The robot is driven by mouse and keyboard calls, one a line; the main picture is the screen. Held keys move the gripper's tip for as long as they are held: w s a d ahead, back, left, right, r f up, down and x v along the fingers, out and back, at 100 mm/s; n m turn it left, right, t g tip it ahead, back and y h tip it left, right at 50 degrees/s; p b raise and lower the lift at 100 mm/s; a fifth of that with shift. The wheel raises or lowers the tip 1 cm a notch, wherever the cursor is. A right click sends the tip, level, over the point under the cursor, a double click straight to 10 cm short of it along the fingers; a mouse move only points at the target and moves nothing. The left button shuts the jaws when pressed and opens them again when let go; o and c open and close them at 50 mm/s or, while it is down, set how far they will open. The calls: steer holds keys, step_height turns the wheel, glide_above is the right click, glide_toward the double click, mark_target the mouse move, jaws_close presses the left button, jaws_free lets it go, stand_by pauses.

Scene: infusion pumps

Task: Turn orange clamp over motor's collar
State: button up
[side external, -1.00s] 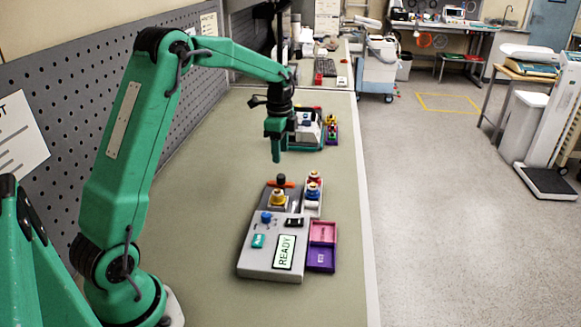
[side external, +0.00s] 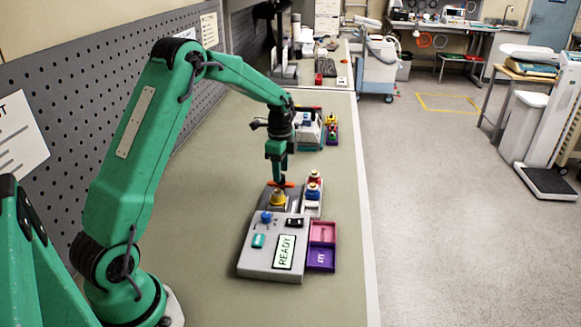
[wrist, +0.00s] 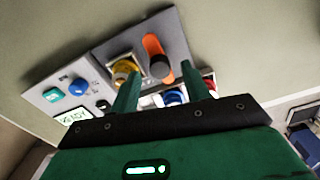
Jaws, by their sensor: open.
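The orange clamp (wrist: 152,44) is a flat bar on the grey pump plate, with a dark round knob (wrist: 160,66) at its near end in the wrist view. In the side view the clamp (side external: 289,184) lies just behind a yellow-topped piece. That piece, apparently the motor (wrist: 124,69), sits in a square seat beside the clamp, apart from the bar. My gripper (wrist: 161,71) is open, its two green fingers on either side of the knob in the wrist view. In the side view my gripper (side external: 277,178) is down at the clamp. Contact with the knob cannot be told.
The pump's front panel (side external: 257,227) has a blue knob, a teal button and a READY display. Red-topped and blue parts (side external: 314,185) stand right of the clamp. Pink and purple trays (side external: 321,246) lie at the right. Another unit stands behind; the bench left is clear.

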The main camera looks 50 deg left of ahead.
steer(key=shift+f, duration=0.75)
steer(key=c, duration=1)
